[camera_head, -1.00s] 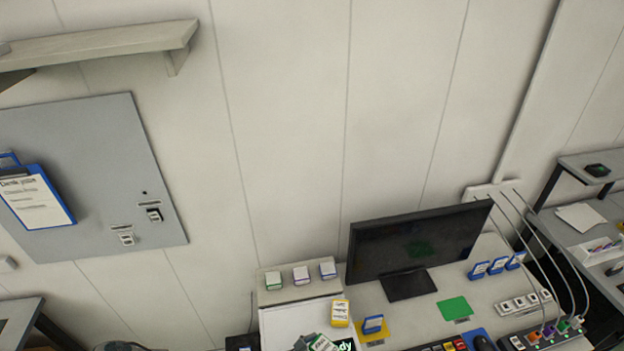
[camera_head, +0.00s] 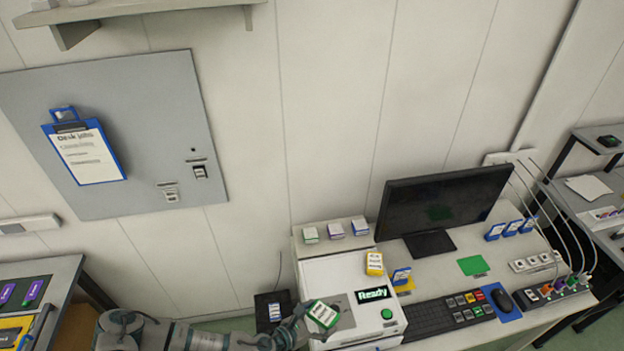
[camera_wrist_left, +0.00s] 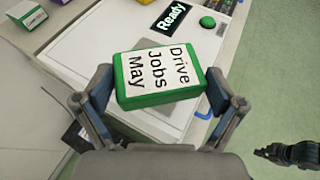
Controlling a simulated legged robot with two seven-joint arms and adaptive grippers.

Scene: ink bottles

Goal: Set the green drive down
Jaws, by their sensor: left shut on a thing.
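The green drive (camera_head: 323,314), a green block with a white label reading "Drive Jobs May", is held by my left gripper (camera_head: 304,324). In the left wrist view the green drive (camera_wrist_left: 150,98) sits between the two fingers of my left gripper (camera_wrist_left: 165,100), which are shut on its sides. It is above the white machine (camera_head: 325,276), over a grey patch on its top. I cannot tell the gap beneath it. A green mat (camera_head: 473,265) lies bare on the desk, right of the monitor's foot. A dark part at the wrist view's lower right looks like my right gripper (camera_wrist_left: 290,154); its fingers are unclear.
The machine has a "Ready" display (camera_head: 372,294) and a green button (camera_head: 387,313). A yellow drive (camera_head: 374,263) stands at its right edge. A blue drive (camera_head: 401,276) is on a yellow mat. The monitor (camera_head: 445,205), keyboard (camera_head: 440,318) and several blue drives fill the desk.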

